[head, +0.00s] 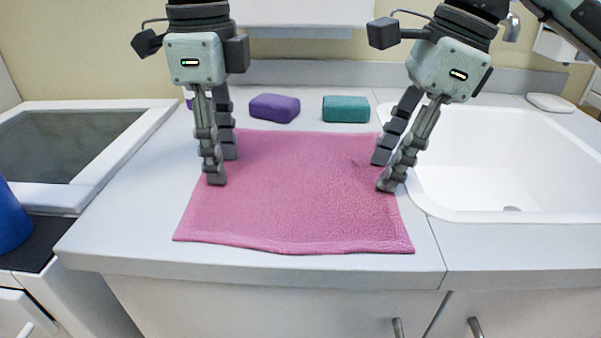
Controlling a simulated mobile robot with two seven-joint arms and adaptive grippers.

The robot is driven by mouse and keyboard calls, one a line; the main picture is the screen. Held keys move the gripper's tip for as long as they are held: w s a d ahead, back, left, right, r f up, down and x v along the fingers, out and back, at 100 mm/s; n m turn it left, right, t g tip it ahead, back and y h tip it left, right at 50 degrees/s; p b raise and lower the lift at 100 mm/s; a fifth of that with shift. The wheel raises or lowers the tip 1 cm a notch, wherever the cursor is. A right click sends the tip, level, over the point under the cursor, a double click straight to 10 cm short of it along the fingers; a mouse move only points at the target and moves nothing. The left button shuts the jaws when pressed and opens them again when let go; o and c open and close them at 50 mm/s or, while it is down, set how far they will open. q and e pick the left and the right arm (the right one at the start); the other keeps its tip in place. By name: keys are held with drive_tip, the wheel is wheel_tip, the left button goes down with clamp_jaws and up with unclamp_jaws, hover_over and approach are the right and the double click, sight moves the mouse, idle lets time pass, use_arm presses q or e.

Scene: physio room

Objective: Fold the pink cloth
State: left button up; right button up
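The pink cloth (295,205) lies flat and spread out on the white counter, its near edge a little back from the counter's front edge. My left gripper (223,172) points down at the cloth's left side, fingers apart, with no cloth seen between them. My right gripper (385,176) points down, tilted, at the cloth's right edge, its fingers also apart. The fingertips of both appear at or just above the cloth; I cannot tell whether they touch it. The cloth's far corners are partly hidden behind the grippers.
A purple block (274,108) and a teal block (346,109) sit behind the cloth. A white sink (490,205) is at the right, with a white soap-like object (551,103) behind it. A grey-bottomed basin (60,150) and a blue object (10,220) are at the left. The counter (130,225) left of the cloth is clear.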

use_arm(q)
drive_tip(key=shift+f, duration=0.25)
clamp_jaws()
use_arm(e)
drive_tip(key=shift+f, duration=0.25)
clamp_jaws()
use_arm(q)
drive_tip(key=shift+r, duration=0.1)
use_arm(e)
drive_tip(key=shift+r, duration=0.1)
